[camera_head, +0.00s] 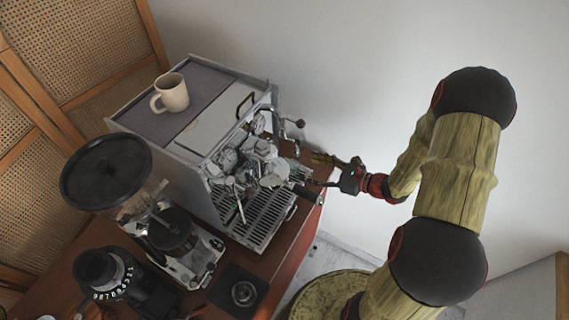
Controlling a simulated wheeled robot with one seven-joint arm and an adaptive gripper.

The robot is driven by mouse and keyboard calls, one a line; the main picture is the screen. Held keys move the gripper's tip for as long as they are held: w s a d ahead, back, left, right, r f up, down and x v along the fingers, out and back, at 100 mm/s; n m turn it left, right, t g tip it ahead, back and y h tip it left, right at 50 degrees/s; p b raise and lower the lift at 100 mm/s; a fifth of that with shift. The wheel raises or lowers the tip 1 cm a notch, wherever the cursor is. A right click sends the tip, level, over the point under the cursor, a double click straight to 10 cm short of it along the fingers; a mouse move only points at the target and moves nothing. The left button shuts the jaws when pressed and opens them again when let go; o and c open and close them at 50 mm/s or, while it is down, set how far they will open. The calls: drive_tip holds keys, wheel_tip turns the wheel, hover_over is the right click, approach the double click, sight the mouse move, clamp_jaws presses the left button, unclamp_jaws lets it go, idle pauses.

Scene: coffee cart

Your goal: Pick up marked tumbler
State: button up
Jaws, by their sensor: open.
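I cannot make out anything that is clearly a marked tumbler. A cream mug (172,92) with a handle on its left stands upright on top of the espresso machine (221,119). A black round part with white numerals (104,272) is at the lower left; I cannot tell whether it is a vessel or part of a device. My gripper (320,171) is open, beside the right side of the machine's front. Its fingers point left towards the group heads and appear empty. The mug is well up and left of it.
A grinder with a dark round lid (106,170) stands left of the machine. A black tamping mat (225,281) holds a small metal piece. The wooden counter (300,238) ends close below my gripper. A white wall (350,60) rises behind.

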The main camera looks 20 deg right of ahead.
sight(293, 165)
drive_tip(key=x, duration=0.7)
drive_tip(key=shift+a+f, duration=0.2)
drive_tip(key=shift+a, duration=0.1)
drive_tip(key=c, duration=0.3)
drive_tip(key=c, duration=1.2)
drive_tip(key=shift+o, duration=0.2)
